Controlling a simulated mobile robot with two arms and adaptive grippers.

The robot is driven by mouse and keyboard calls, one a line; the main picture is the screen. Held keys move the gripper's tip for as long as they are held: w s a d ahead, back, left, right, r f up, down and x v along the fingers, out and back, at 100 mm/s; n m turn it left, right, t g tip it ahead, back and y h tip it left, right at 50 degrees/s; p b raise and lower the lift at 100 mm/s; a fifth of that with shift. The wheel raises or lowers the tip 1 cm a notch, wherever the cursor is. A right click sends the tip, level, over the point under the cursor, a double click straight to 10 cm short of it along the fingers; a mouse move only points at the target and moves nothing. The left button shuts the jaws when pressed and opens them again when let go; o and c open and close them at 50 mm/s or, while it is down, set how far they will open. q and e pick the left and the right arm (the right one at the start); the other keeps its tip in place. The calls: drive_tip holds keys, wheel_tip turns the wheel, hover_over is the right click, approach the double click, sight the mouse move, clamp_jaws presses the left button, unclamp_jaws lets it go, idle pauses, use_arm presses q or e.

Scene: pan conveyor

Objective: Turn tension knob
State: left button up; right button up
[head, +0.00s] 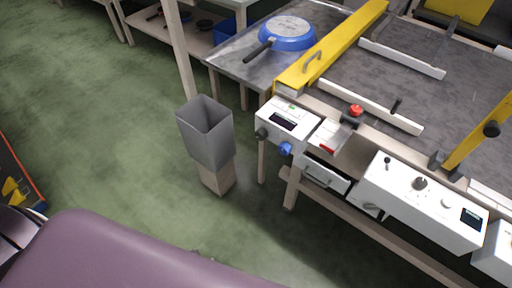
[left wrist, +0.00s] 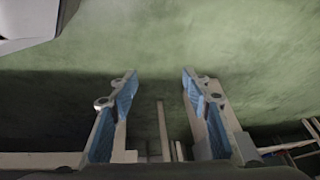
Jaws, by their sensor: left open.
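A white control box (head: 290,122) is fixed at the near left corner of the conveyor bench, with a black knob (head: 261,133) and a blue knob (head: 286,148) on its front. A longer white control panel (head: 425,203) to the right carries a dark knob (head: 420,183), a small black lever knob and a pale button. I cannot read any label that tells which is the tension knob. My left gripper (left wrist: 158,88) is open and empty in the left wrist view, with green floor beyond its blue-padded fingers. No knob shows between them. My right gripper is not in view.
A grey bin (head: 206,132) stands on a wooden post left of the white box. A blue pan (head: 287,33) lies at the back by a yellow guard (head: 335,45). A red button (head: 356,110) is on the bench. Green floor at left is open.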

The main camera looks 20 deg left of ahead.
sight(259, 137)
use_arm(q)
drive_tip(key=w+a+r+t+h+b, duration=0.1)
drive_tip(key=w+r+t+b, duration=0.25)
drive_tip(key=w+r, duration=0.55)
drive_tip(key=w+a+r+t+b, duration=0.1)
drive_tip(key=w+r+t+b, duration=0.3)
drive_tip(key=w, duration=0.9)
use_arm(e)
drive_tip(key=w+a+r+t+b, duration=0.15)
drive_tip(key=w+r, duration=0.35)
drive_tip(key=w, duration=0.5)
use_arm(q)
drive_tip(key=w+d+r+m+t+h+b, duration=0.1)
drive_tip(key=d+r+t+h+b, duration=0.25)
drive_tip(key=r, duration=0.95)
drive_tip(key=w+d+r+m+t+h+b, duration=0.15)
drive_tip(key=d+r+b, duration=0.45)
drive_tip(key=r, duration=0.7)
drive_tip(key=shift+g+h, duration=0.25)
drive_tip(key=shift+h, duration=0.05)
drive_tip(key=shift+s+d+x, duration=0.1)
drive_tip(key=shift+d+x, duration=0.1)
drive_tip(key=shift+x, duration=1.15)
drive_tip(key=shift+s+d+x, duration=0.1)
drive_tip(key=shift+d+x, duration=0.1)
drive_tip(key=shift+x, duration=1.1)
drive_tip(key=shift+d+x, duration=0.2)
drive_tip(key=shift+x, duration=1.15)
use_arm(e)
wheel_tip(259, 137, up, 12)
